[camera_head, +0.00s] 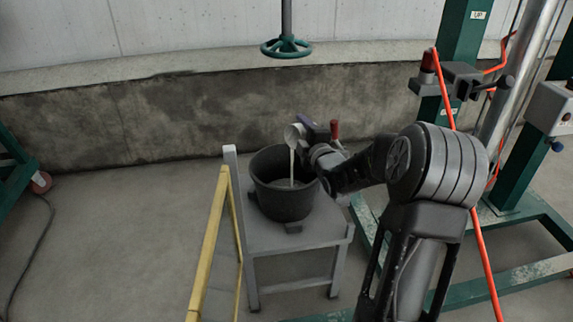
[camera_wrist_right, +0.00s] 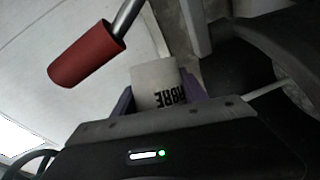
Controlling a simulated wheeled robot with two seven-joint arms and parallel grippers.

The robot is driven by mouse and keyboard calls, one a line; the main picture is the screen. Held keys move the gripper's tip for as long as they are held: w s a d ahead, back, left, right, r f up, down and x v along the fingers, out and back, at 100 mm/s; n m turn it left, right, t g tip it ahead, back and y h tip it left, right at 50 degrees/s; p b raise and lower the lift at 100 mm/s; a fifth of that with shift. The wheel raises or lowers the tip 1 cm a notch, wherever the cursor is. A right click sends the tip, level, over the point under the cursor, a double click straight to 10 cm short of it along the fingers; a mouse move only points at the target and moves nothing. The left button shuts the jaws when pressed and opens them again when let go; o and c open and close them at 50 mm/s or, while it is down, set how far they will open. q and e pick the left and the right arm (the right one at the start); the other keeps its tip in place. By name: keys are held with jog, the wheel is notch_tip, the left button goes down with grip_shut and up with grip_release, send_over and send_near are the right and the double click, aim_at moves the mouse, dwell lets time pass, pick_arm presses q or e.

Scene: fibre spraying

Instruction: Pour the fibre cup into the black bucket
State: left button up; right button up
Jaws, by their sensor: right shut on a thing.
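The black bucket (camera_head: 284,196) stands upright on a grey stand. My right gripper (camera_head: 307,126) is shut on the cup above the bucket's rim. In the right wrist view the cup (camera_wrist_right: 156,84) sits between the purple fingers, with dark lettering on its side. The red-handled tool part (camera_head: 334,130) shows beside the gripper, and large in the right wrist view (camera_wrist_right: 86,54). My left gripper is not in view.
The grey stand (camera_head: 258,236) has a yellow rail (camera_head: 208,240) along its left. A green handwheel (camera_head: 286,47) hangs above, behind the bucket. A green frame with an orange hose (camera_head: 484,250) stands at the right.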

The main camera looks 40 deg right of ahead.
aim_at(295, 127)
jog(key=shift+a+r+n+t+h, duration=0.15)
jog(key=shift+a+r+n+t, duration=0.2)
jog(key=shift+n, duration=0.55)
jog(key=shift+a+r+n+t+h, duration=0.15)
jog(key=shift+a+r+n+t, duration=0.15)
jog(key=shift+n, duration=0.6)
dwell(1.3)
jog(key=shift+a+r+n+t, duration=0.25)
jog(key=shift+n+t, duration=0.05)
jog(key=shift+n, duration=0.4)
jog(key=shift+a+r+n+t, duration=0.2)
jog(key=shift+n+t, duration=0.05)
jog(key=shift+n, duration=0.45)
dwell(0.8)
jog(key=m, duration=0.2)
jog(key=d+f+m+g, duration=0.1)
jog(key=m, duration=0.1)
jog(key=d+f+m+g, duration=0.1)
jog(key=m, duration=0.1)
jog(key=shift+d+f, duration=0.1)
jog(key=shift+d, duration=0.05)
jog(key=shift+f, duration=0.1)
jog(key=shift+r, duration=0.2)
